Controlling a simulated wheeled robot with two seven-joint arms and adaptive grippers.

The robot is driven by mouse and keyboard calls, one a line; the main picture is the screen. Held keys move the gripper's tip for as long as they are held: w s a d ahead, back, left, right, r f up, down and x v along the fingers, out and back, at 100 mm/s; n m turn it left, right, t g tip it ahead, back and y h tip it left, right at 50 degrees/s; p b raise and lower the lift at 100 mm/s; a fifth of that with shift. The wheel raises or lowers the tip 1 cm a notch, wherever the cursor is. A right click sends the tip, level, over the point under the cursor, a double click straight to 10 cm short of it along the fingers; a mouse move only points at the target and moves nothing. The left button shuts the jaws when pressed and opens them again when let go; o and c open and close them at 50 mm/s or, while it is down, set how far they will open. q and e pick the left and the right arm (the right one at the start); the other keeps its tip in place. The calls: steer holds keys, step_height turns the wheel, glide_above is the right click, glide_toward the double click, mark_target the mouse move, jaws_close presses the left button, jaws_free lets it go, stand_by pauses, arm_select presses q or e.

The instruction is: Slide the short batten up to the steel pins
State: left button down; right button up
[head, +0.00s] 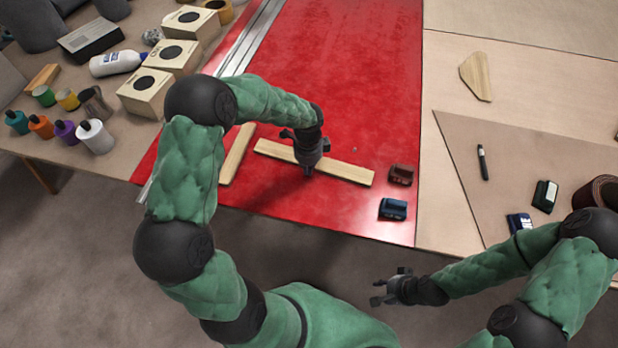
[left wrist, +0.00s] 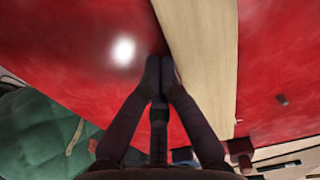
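Two pale wooden battens lie on the red sheet. One batten (head: 345,171) runs left to right; the other (head: 236,155) stands at an angle to its left, partly behind my left arm, and looks shorter. My left gripper (head: 308,170) points down at the near edge of the left-to-right batten. In the left wrist view its fingertips (left wrist: 160,72) are together with nothing between them, beside a batten (left wrist: 205,60); contact is unclear. A small pin (head: 354,149) stands beyond that batten, and a dark peg shows in the wrist view (left wrist: 282,100). My right gripper (head: 379,291) is open and empty, off the table's front edge.
A dark red block (head: 401,174) and a blue block (head: 393,209) sit at the right of the red sheet. A metal rail (head: 250,42) runs along its left side. Bottles, jars and boxes (head: 145,92) crowd the left. The far red area is clear.

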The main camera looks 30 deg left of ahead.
arm_select(q)
steer(key=shift+w+a, duration=0.1)
steer(key=shift+w, duration=0.25)
steer(key=shift+w+a, duration=0.25)
steer(key=shift+w, duration=0.75)
steer(key=shift+w+a, duration=0.2)
steer(key=shift+w, duration=0.8)
steer(key=shift+s+r+p, duration=0.1)
steer(key=shift+s+p, duration=0.05)
steer(key=shift+p, duration=0.25)
steer(key=shift+s+d+r+p, duration=0.25)
steer(key=shift+s+p, duration=0.1)
steer(key=shift+s, duration=0.35)
steer(key=shift+s+d+r+p, duration=0.1)
steer(key=shift+s+r+p, duration=0.15)
steer(key=shift+s, duration=0.4)
step_height(320, 180, up, 8)
steer(key=p, duration=0.6)
steer(key=shift+f, duration=0.1)
steer(key=shift+f, duration=0.1)
